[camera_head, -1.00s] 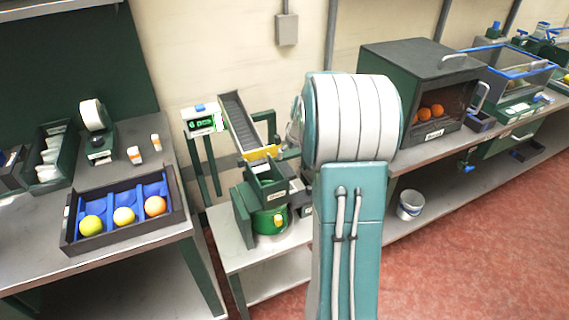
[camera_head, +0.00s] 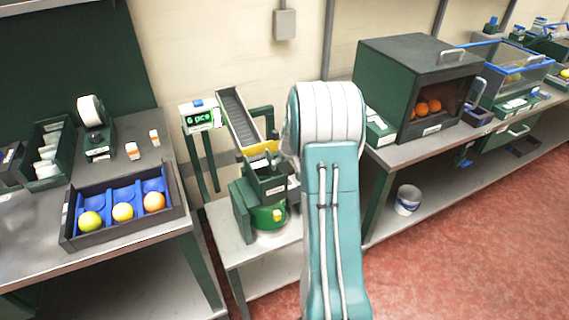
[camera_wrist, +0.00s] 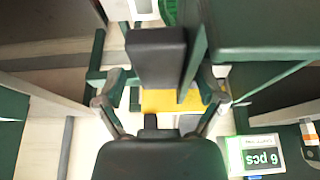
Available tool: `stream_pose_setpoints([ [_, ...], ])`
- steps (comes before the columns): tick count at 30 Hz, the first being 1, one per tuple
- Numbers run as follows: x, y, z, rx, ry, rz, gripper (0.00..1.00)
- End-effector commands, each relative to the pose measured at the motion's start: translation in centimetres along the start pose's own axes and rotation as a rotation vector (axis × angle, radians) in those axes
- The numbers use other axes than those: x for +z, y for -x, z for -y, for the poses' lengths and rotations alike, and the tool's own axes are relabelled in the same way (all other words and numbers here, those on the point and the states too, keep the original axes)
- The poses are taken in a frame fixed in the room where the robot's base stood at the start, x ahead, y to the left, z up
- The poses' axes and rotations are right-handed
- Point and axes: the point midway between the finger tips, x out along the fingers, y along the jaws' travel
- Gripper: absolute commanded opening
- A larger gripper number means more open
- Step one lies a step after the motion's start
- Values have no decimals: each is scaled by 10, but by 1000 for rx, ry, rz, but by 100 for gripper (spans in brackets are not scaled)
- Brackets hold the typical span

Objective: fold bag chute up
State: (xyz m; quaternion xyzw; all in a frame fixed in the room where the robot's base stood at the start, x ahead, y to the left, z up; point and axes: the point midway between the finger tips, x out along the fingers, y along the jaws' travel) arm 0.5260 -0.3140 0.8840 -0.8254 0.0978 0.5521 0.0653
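The dark green bag chute (camera_head: 265,185) sits below the yellow lip (camera_head: 262,147) of the sloping ramp, above a round green base. In the wrist view, my gripper (camera_wrist: 160,80) is open, its two fingers spread wide apart. A dark block (camera_wrist: 156,58) lies between the fingers, seemingly part of the chute, with no clear contact on either side. In the head view, my arm hides most of the gripper and the right side of the chute.
The dark ramp (camera_head: 238,118) rises to the back left beside a display (camera_head: 203,116) reading "6 pcs". A tray (camera_head: 122,231) with three fruits is on the left table. A dark oven-like box (camera_head: 385,85) with oranges stands right. A white bucket (camera_head: 408,200) sits lower right.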

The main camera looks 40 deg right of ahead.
Motion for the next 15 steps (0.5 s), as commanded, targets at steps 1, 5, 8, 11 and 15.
stream_pose_setpoints([
  [1, 0, 0, 0, 0, 0, 0, 53],
  [5, 0, 0, -1, 1, 0, 0, 9],
  [8, 0, 0, -1, 2, -1, 0, 9],
  [11, 0, 0, -1, 4, 0, 0, 9],
  [15, -3, 1, -1, 16, 6, -1, 9],
])
